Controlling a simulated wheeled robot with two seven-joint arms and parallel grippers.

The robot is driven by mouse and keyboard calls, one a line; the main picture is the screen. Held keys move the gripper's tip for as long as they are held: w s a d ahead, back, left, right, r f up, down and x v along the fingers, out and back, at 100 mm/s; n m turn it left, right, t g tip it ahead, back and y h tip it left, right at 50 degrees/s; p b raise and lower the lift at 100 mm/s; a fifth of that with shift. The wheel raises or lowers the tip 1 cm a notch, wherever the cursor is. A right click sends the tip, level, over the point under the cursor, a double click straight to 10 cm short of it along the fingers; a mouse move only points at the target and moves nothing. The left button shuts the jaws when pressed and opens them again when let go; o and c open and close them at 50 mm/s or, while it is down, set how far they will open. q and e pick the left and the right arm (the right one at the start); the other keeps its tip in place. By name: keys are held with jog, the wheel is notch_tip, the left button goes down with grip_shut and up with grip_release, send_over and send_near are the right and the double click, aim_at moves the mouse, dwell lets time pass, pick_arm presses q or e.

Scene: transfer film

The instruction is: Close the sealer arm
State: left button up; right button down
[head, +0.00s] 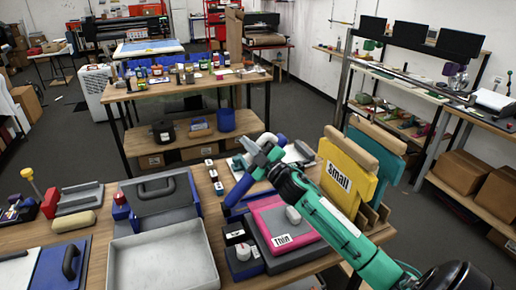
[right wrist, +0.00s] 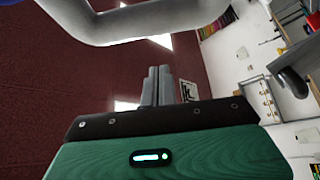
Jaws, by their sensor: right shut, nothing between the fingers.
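A blue bar (head: 238,190), which I take to be the raised sealer arm, slants up from the bench behind the device with a pink plate (head: 280,219) labelled "Thin". My right gripper (head: 256,150) is shut and empty, above and close to the bar's upper end. I cannot tell whether they touch. The gripper covers part of the bar. In the right wrist view the closed grey fingers (right wrist: 155,86) show with nothing between them. A pale grey curved bar (right wrist: 140,22) passes ahead of them. My left gripper is not in view.
A yellow panel labelled "small" (head: 342,176) stands right of the gripper. A grey tray (head: 165,258) and a grey box with a handle (head: 158,200) are to the left. White-topped blocks (head: 211,172) stand behind. A second table (head: 185,92) is farther back.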

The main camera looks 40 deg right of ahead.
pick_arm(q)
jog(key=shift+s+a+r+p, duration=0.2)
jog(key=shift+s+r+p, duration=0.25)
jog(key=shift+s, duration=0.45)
pick_arm(e)
jog(key=d+f, duration=0.2)
jog(key=d, duration=0.1)
jog(key=shift+s+f, duration=0.1)
jog(key=shift+f, duration=0.3)
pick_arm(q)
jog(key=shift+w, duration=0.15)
pick_arm(e)
jog(key=shift+f, duration=0.1)
